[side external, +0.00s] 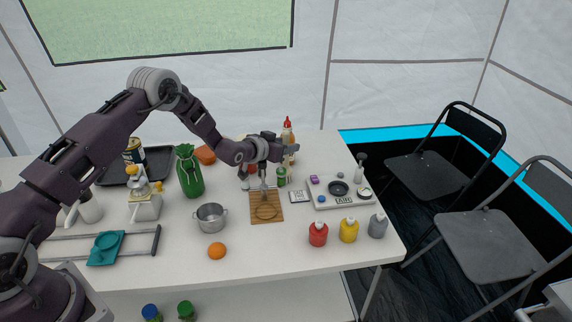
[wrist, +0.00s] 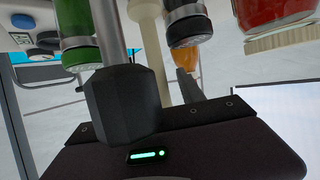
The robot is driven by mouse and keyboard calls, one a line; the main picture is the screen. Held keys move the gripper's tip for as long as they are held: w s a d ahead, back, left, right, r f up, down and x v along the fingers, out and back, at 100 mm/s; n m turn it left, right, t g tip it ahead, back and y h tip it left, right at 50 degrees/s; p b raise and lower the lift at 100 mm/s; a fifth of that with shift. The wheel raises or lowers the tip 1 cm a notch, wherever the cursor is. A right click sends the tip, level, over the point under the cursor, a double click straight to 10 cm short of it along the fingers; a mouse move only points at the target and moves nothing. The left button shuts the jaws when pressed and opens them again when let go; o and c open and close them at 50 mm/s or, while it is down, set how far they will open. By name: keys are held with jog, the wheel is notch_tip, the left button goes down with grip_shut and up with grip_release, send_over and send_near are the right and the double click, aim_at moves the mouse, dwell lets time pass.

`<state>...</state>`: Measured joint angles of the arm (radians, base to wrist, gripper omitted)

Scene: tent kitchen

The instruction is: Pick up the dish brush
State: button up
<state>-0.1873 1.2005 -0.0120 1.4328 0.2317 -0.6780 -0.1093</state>
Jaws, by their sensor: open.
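A pale cream, handle-like shape (wrist: 145,30) stands near the middle of the wrist view. It looks like the dish brush, but its head is hidden, so I cannot be sure. In the side view I cannot pick it out with certainty among the items behind my gripper. My gripper (side external: 287,149) reaches over the back middle of the table, near the upright bottles. In the wrist view its fingers (wrist: 150,62) are apart, with the cream shape showing between them. I see no contact with it.
A green jar (wrist: 78,30), a dark-capped jar (wrist: 187,22) and a red jar (wrist: 268,12) crowd the space around my gripper. A wooden board (side external: 267,212) lies in front, beside a metal pot (side external: 210,217). The table's front middle (side external: 280,248) is clear.

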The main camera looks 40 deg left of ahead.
jog(key=shift+w+f, duration=0.15)
jog(key=shift+w, duration=0.2)
grip_shut()
dwell(1.2)
